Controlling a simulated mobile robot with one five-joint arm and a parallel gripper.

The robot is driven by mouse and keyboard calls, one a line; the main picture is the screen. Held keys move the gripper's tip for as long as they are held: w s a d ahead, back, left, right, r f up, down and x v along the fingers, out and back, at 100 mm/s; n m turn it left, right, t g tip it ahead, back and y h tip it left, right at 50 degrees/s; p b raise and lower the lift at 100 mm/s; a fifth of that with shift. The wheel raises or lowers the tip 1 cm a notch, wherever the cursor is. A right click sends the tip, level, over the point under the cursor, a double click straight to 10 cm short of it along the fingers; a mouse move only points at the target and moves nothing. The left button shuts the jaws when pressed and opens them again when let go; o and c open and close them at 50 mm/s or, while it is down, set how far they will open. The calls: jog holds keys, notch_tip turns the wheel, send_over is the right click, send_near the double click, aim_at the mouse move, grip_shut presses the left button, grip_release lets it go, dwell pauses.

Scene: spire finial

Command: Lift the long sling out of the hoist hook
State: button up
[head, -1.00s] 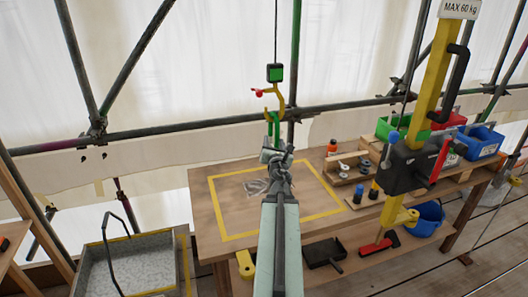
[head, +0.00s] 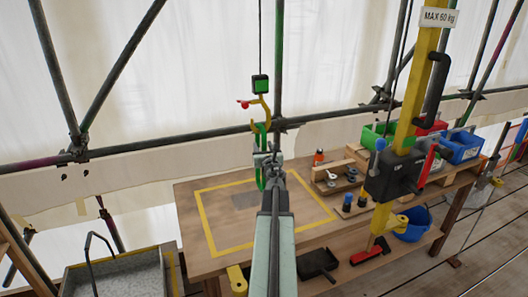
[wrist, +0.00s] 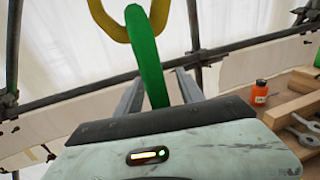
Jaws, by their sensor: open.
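The yellow hoist hook (head: 265,108) hangs on a cable below a dark block with a green face (head: 260,84). A red latch piece (head: 243,104) shows at its left. The green long sling (head: 261,145) hangs from the hook as a loop. In the wrist view the sling (wrist: 147,55) passes up to the yellow hook (wrist: 124,18) and comes down between my two fingers. My gripper (wrist: 158,84) is open around the sling, below the hook. The sling's lower part is hidden behind my gripper's body in the wrist view.
A workbench (head: 190,225) with a yellow taped rectangle stands below. At right are a yellow hoist post (head: 412,95) with a control box, coloured bins (head: 463,146) and a blue bucket (head: 413,224). A grey tray (head: 125,277) stands at lower left. Scaffold tubes cross behind.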

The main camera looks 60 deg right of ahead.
grip_shut()
notch_tip(320, 180, up, 6)
jog(key=a+p, duration=0.1)
jog(key=p, duration=0.5)
jog(key=w+a, duration=0.6)
jog(key=a, duration=0.2)
jog(key=shift+w+r+p, duration=0.25)
jog(key=shift+r+p, duration=0.05)
dwell(0.9)
